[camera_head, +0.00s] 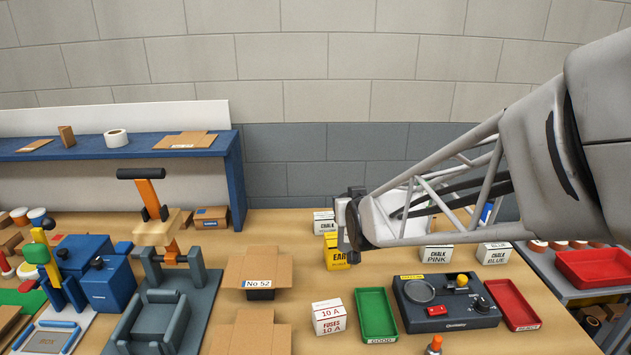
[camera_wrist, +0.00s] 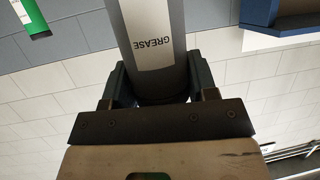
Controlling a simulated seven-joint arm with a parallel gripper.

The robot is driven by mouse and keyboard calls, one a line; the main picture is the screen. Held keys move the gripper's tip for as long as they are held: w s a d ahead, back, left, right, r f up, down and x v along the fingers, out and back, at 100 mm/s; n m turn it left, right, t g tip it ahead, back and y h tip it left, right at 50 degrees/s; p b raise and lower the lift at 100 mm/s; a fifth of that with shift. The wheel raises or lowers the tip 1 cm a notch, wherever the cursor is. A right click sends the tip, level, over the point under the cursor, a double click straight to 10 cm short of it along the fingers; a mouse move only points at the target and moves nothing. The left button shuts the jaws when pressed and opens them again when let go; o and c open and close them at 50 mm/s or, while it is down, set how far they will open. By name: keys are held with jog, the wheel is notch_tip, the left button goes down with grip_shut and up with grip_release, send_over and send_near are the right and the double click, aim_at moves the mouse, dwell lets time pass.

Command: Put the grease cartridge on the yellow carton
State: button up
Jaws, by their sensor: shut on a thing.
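The grease cartridge (camera_wrist: 152,40) is a grey cylinder with a white label reading GREASE, seen in the wrist view. My gripper (camera_wrist: 150,88) is shut on it, one finger on each side. In the head view my gripper (camera_head: 350,228) is at the end of the arm, over or in front of the yellow carton (camera_head: 334,257). The carton stands on the bench with its lettering partly covered by the gripper. I cannot tell whether the cartridge touches the carton; its lower end is not clear in either view.
White chalk boxes (camera_head: 437,256) stand right of the carton, and another white box (camera_head: 324,221) stands behind it. A green tray (camera_head: 376,315), a fuses box (camera_head: 328,317) and a black device (camera_head: 445,303) are in front. An open cardboard box (camera_head: 264,268) is at left.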

jog(key=w+a, duration=0.1)
jog(key=w, duration=0.9)
jog(key=shift+f, duration=0.45)
jog(key=shift+a+f, duration=0.1)
jog(key=shift+f, duration=1.8)
jog(key=o, duration=1.1)
